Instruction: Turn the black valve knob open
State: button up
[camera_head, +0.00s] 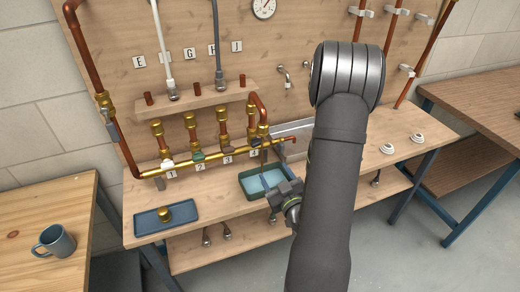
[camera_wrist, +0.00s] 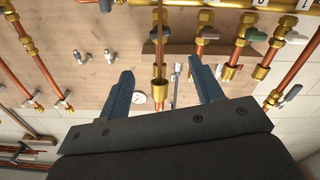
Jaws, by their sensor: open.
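A brass pipe manifold (camera_head: 215,153) runs along the bench with a row of valves on it.
Another tray (camera_head: 150,223) holds a brass fitting (camera_head: 164,214). Copper risers (camera_head: 158,136) stand above the manifold. A mug (camera_head: 55,242) stands on the left table. Two white round parts (camera_head: 387,149) lie on the right of the bench.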

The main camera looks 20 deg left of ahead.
aim_at(258, 145)
jog(key=x, duration=1.4)
jog(key=c, duration=1)
